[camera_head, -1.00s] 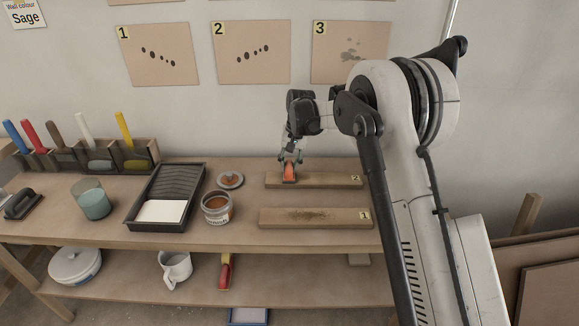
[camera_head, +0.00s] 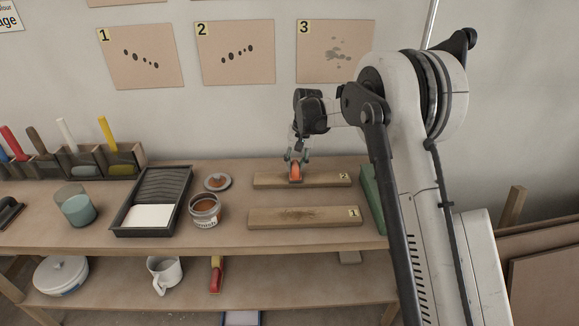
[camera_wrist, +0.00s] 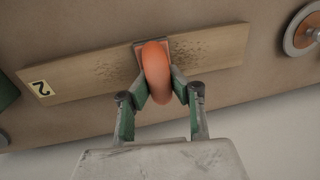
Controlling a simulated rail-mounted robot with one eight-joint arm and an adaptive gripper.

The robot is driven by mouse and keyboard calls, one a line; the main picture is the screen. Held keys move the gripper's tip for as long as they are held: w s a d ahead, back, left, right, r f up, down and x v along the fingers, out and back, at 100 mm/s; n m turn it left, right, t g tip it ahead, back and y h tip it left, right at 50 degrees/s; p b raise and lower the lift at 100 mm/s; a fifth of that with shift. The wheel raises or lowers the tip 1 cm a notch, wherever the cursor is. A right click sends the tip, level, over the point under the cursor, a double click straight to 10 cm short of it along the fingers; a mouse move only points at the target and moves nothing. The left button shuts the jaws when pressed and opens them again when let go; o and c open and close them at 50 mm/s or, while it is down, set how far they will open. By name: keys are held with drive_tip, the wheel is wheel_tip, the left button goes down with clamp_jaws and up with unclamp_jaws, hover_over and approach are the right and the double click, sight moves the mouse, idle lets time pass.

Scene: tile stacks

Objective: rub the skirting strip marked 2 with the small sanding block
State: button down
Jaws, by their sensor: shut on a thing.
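The skirting strip marked 2 (camera_head: 325,180) lies flat at the back right of the bench top. It also shows in the wrist view (camera_wrist: 75,80), with dark rough speckles on both sides of the block. My gripper (camera_head: 296,165) is shut on the orange grip of the small sanding block (camera_head: 296,173). In the wrist view my gripper's green-padded fingers (camera_wrist: 157,95) close on the block's orange grip (camera_wrist: 157,72). The block's flat base sits on or just over the strip near its middle; its underside is hidden.
The strip marked 1 (camera_head: 290,218) lies in front, with a dark rough patch. An open jar (camera_head: 205,212), a lid (camera_head: 218,182) and a paint tray (camera_head: 130,228) are to the left. A green object (camera_head: 372,198) stands at the right, partly behind my arm.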

drive_tip(key=shift+d+b, duration=0.35)
drive_tip(key=shift+d, duration=3.25)
drive_tip(key=shift+a+b, duration=0.3)
drive_tip(key=shift+a, duration=6.65)
drive_tip(key=shift+d+b, duration=0.4)
drive_tip(key=shift+d, duration=6.55)
wheel_tip(320, 180, up, 7)
drive_tip(key=p, duration=0.3)
